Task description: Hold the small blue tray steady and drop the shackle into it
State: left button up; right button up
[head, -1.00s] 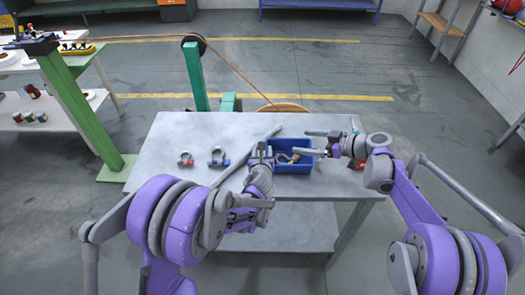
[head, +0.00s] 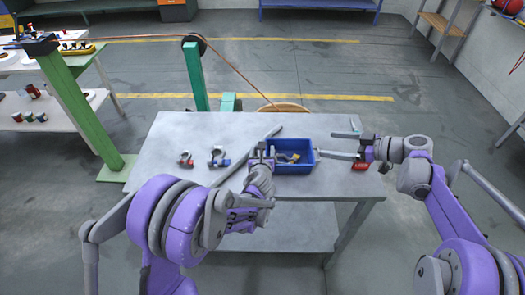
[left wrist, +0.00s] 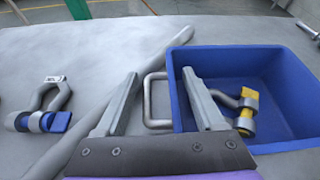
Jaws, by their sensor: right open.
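The small blue tray (head: 290,170) stands on the grey table. A shackle with a yellow pin (head: 290,157) lies inside it and also shows in the left wrist view (left wrist: 242,108). My left gripper (left wrist: 160,78) is at the tray's left side, fingers apart. The tray's metal side handle (left wrist: 148,102) shows between them, and the right finger overlaps the tray's left wall; I cannot tell whether they touch. My right gripper (head: 326,144) is open and empty, just right of the tray.
A red-pinned shackle (head: 186,159) and a blue-pinned shackle (head: 218,157) lie left of the tray. A grey bar (head: 262,139) lies diagonally beside the tray. A red object (head: 360,166) sits by my right gripper.

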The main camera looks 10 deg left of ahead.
pick_arm(q)
jog(key=shift+o, duration=0.6)
jog(key=v, duration=1.2)
jog(key=shift+r, duration=0.1)
jog(key=s+a+r+n+g, duration=0.1)
jog(key=s+a+n+g, duration=0.4)
jog(key=s+n, duration=0.9)
jog(key=s+d+f+n+g+h, duration=0.1)
jog(key=s+n+g+h, duration=0.1)
jog(key=s+n, duration=0.9)
jog(key=n+g, duration=0.1)
jog(key=n, duration=0.6)
jog(key=shift+d+f+n+h, duration=0.2)
jog(key=shift+n+h, duration=0.2)
pick_arm(e)
jog(key=s+d+f+m+h, duration=0.3)
jog(key=s+m+h, duration=0.1)
jog(key=s, duration=0.7)
jog(key=s+d+f+m+h, duration=0.2)
jog(key=s+d+m+h, duration=0.2)
jog(key=s, duration=0.6)
jog(key=s+d+f+m+t+h, duration=0.1)
jog(key=s+d+f+m+h, duration=0.2)
jog(key=s, duration=0.8)
jog(key=d+m+h, duration=0.1)
jog(key=m+h, duration=0.1)
jog(key=m, duration=0.1)
jog(key=shift+s+f, duration=0.3)
jog(key=shift+s, duration=0.05)
